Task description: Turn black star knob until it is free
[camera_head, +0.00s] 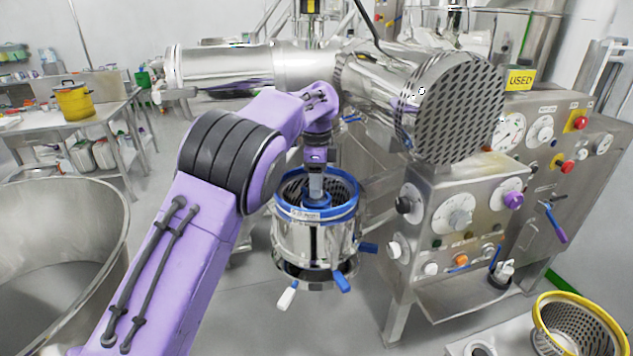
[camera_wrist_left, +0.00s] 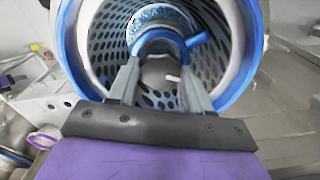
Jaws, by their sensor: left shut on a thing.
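My left gripper (camera_head: 316,188) reaches down into the open top of a steel drum (camera_head: 318,238) with a blue rim and perforated inner wall. In the left wrist view, its two fingers (camera_wrist_left: 160,72) are shut on a blue collar-like part (camera_wrist_left: 158,40) in the middle of the perforated basket (camera_wrist_left: 105,45). The fingers partly hide it. I cannot make out a black star knob there. A dark round knob (camera_head: 404,205) sits on the left side of the control panel; its shape is too small to tell. My right gripper is not in view.
A large steel housing with a perforated round end (camera_head: 458,108) hangs above right of the drum. The steel control panel (camera_head: 450,240) stands close on the right. A big steel bowl (camera_head: 105,215) is at the left. A yellow-rimmed basket (camera_head: 545,300) stands at the lower right.

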